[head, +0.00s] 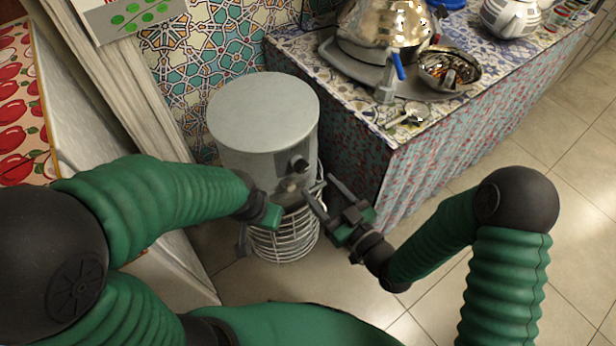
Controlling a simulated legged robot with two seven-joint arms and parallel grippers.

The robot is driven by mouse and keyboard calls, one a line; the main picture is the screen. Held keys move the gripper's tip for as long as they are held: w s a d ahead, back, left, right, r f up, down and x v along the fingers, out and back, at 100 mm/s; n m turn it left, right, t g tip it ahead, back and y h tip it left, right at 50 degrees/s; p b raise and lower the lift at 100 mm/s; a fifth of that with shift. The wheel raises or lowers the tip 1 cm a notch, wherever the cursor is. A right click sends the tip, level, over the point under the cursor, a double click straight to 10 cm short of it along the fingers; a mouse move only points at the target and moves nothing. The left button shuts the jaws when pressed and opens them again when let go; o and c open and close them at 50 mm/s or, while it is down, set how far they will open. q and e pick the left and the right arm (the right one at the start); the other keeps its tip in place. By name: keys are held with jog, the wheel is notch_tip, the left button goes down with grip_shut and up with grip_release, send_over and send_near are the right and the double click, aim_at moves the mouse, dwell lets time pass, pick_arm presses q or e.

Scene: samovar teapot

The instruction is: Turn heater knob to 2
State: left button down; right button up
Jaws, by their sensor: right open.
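The heater (262,110) is a grey cylinder with a flat round top and a white wire guard (285,240) around its lower part. The knob does not appear to be between the fingers. My left gripper (258,220) is in front of the heater's lower left, and its fingertips are hard to make out. The knob's markings cannot be read.
A cloth-covered table (440,150) stands right of the heater, bearing a samovar (385,28), a metal bowl (449,68) and a teapot (510,16). Tiled floor at the right is clear.

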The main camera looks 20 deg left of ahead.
aim_at(304, 170)
jog(key=x, duration=0.5)
jog(key=shift+w+a+b, duration=0.25)
jog(key=shift+a+b, duration=0.05)
jog(key=shift+b, duration=0.05)
